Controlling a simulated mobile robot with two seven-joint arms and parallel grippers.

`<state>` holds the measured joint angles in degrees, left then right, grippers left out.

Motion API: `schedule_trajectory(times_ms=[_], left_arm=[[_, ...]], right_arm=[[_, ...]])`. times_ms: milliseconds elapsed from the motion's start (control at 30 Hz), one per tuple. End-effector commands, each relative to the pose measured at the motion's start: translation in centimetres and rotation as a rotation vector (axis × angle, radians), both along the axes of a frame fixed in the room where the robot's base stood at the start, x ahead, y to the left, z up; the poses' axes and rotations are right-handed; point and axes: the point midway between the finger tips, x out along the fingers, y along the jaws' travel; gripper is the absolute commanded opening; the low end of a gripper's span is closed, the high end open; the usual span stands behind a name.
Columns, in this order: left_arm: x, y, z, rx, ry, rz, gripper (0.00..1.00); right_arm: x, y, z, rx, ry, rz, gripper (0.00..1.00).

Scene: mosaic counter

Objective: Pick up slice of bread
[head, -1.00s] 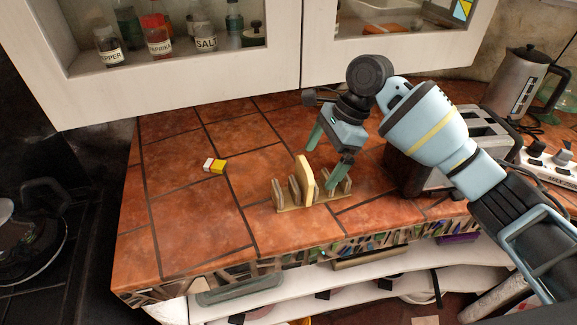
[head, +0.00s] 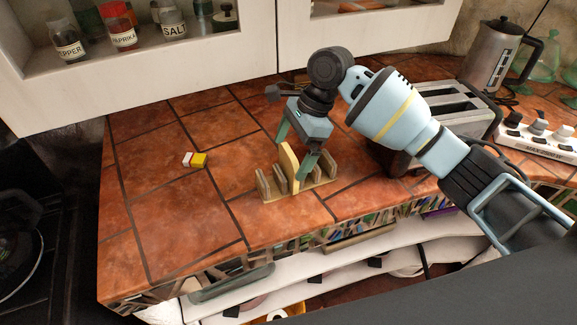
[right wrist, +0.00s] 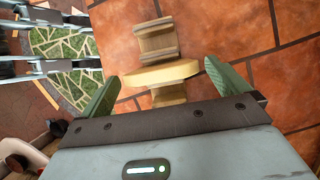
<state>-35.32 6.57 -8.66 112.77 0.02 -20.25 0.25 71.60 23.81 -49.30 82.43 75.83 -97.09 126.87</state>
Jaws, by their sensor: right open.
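A pale yellow slice of bread (head: 288,165) stands upright in a small wooden rack (head: 322,184) on the tiled counter. My right gripper (head: 296,148) is open, with its green fingers pointing down at the slice. In the right wrist view the slice (right wrist: 162,74) lies between the two spread fingers of the gripper (right wrist: 160,88), with a gap showing on each side. Part of the rack (right wrist: 156,40) shows beyond the slice. In the head view one finger hides part of the rack. My left gripper is not in view.
A toaster (head: 462,108) stands right of the rack, behind my right arm. A kettle (head: 492,58) and a power strip (head: 540,138) are farther right. A small yellow-and-white box (head: 195,160) lies to the left. The counter's left part is mostly clear.

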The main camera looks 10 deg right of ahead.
Motion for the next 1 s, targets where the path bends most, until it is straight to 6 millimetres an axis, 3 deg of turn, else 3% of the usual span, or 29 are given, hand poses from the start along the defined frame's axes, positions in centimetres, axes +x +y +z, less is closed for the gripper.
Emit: schedule_trajectory(times_ms=[200,333,600,800,1000], left_arm=[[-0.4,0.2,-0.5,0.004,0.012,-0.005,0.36],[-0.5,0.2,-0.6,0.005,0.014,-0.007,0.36],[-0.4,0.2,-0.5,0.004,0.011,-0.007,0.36],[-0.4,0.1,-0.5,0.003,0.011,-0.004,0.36],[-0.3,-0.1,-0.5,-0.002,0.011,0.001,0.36]], right_arm=[[-0.3,1.0,-3.3,-0.002,0.006,0.0,1.0],[-0.4,1.4,-4.2,-0.001,0.004,0.001,1.0],[-0.4,1.5,-4.4,0.0,0.001,-0.001,1.0],[-0.4,1.5,-4.3,0.0,0.002,0.0,0.78],[-0.4,1.5,-4.3,0.0,0.001,0.0,0.78]])
